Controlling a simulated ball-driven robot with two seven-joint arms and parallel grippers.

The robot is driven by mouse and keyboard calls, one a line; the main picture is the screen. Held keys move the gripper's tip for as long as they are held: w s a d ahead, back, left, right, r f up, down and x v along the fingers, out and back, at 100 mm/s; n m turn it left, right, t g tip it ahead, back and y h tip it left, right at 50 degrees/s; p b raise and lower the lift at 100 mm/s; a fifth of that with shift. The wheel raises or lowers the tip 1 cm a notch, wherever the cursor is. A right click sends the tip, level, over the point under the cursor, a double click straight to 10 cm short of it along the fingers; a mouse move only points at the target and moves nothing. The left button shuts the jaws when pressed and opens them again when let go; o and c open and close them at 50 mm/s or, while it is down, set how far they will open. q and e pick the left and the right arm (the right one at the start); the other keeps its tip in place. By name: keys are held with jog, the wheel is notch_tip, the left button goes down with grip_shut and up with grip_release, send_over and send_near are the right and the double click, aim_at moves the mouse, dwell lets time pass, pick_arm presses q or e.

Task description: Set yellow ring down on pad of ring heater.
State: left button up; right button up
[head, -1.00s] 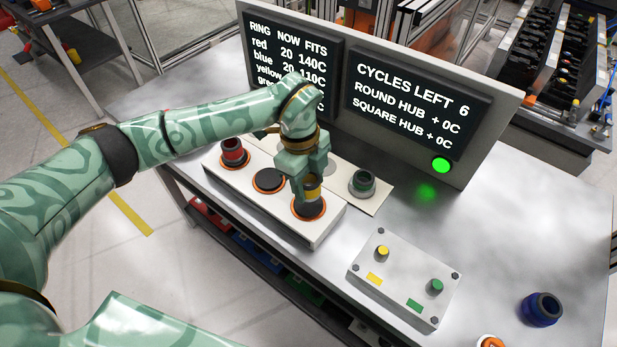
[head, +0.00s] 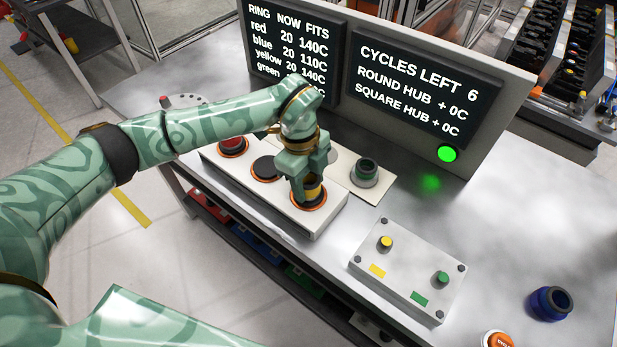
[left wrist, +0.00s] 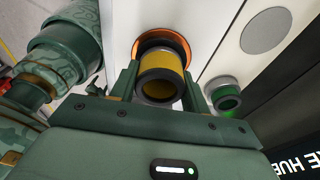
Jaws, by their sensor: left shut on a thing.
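The yellow ring (head: 313,191), a yellow band with dark rims, is between the fingers of my left gripper (head: 308,183), which is shut on it. In the left wrist view the yellow ring (left wrist: 163,73) sits upright between the two fingertips (left wrist: 162,85). It is over the right-hand pad (head: 300,205) of the white ring heater (head: 325,219); that pad's orange rim (left wrist: 182,48) shows around it. I cannot tell whether the ring touches the pad. The red ring (head: 232,145) stands on the left pad, and the middle pad (head: 265,168) is bare. My right gripper is out of view.
The display board (head: 430,40) rises close behind.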

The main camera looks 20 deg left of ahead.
pick_arm(q)
jog(key=shift+f, duration=0.1)
dwell(0.4)
jog(key=o, duration=1.2)
jog(key=r+p, duration=0.1)
jog(key=r, duration=0.4)
jog(key=a+r, duration=0.1)
jog(key=r, duration=0.4)
jog(key=w+a+r+p, duration=0.1)
jog(key=r, duration=0.5)
jog(key=shift+a+p, duration=0.1)
jog(key=shift+p, duration=0.2)
jog(key=shift+r, duration=0.1)
notch_tip(320, 180, up, 8)
jog(key=p, duration=0.6)
jog(key=shift+s, duration=0.1)
